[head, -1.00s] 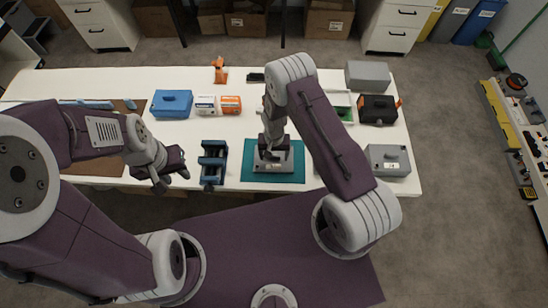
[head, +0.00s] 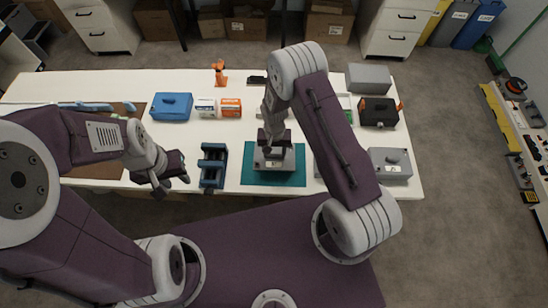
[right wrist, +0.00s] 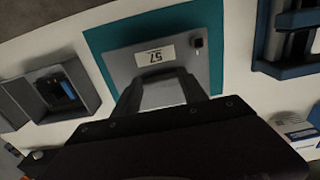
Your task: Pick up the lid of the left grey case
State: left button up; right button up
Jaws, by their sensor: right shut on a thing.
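The left grey case (head: 286,165) sits on a teal mat (head: 296,179) at the table's front. In the right wrist view, its grey top (right wrist: 122,62) has a white label reading 57 and a small dark knob. My right gripper (head: 271,148) is above it, shut on its lid; the fingers (right wrist: 160,98) close around a grey part there. The head view does not show clearly whether the lid is apart from the case. My left gripper (head: 170,183) is open and empty, left of a dark blue stand and near the table's front edge.
The blue stand (head: 212,166) is left of the mat. A second grey case (head: 390,163) is at the right. An open grey box (right wrist: 62,93) with blue and black contents is beside the mat. Behind are a blue case (head: 171,107), small cartons (head: 231,107) and a black-orange box (head: 379,112).

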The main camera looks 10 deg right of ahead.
jog(key=w+d+r+b, duration=0.3)
jog(key=w+d+r, duration=0.3)
jog(key=w+d, duration=0.1)
jog(key=shift+w+d+r, duration=0.25)
jog(key=shift+w+r, duration=0.1)
jog(key=shift+w, duration=0.45)
jog(key=shift+w, duration=0.1)
